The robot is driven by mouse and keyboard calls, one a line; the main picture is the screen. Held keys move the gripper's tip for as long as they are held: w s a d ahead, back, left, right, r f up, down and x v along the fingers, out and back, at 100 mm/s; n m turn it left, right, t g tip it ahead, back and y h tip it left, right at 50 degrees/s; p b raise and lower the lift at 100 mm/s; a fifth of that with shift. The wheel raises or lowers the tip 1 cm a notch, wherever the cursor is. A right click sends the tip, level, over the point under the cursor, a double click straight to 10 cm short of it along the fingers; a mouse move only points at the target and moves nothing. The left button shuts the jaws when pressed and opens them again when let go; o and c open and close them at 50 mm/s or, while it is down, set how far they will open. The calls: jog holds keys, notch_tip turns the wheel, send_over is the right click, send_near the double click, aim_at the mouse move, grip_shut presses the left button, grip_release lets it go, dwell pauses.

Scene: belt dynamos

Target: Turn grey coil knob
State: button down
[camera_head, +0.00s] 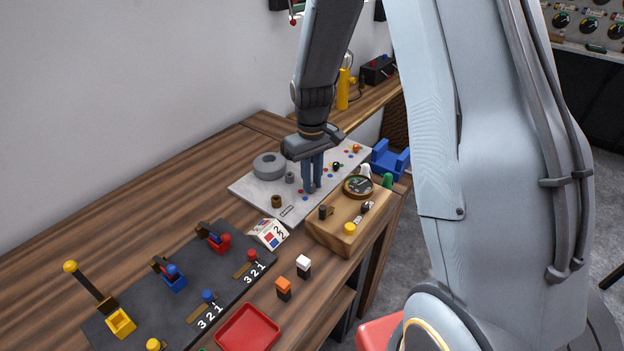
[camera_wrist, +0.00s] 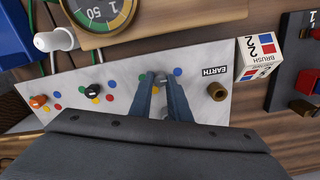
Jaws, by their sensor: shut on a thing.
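A pale panel (camera_head: 250,188) lies on the workbench, with a row of small knobs and coloured dots. My gripper (camera_head: 312,189) points down onto the panel, its fingers close together around a small grey knob. In the wrist view the fingertips (camera_wrist: 161,84) are closed on the grey knob (camera_wrist: 161,77), whose top just shows between them. In the head view the fingers hide that knob. A black knob (camera_wrist: 92,90) and an orange knob (camera_wrist: 38,101) sit on one side. A brown knob (camera_wrist: 217,91) and the "EARTH" label (camera_wrist: 214,71) sit on the other.
A grey ring-shaped coil (camera_head: 269,165) stands on the panel behind the fingers. A wooden box with a round dial (camera_head: 358,187) stands close on the right. A white block marked 2 (camera_head: 268,234) and a dark switch board (camera_head: 185,285) lie nearer. Bare bench lies left.

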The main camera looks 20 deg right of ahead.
jog(key=shift+w, duration=0.1)
dwell(0.3)
jog(key=c, duration=1.7)
grip_release()
jog(key=shift+o, duration=0.2)
notch_tip(320, 180, up, 8)
jog(key=shift+f+b, duration=0.1)
jog(key=shift+b, duration=1)
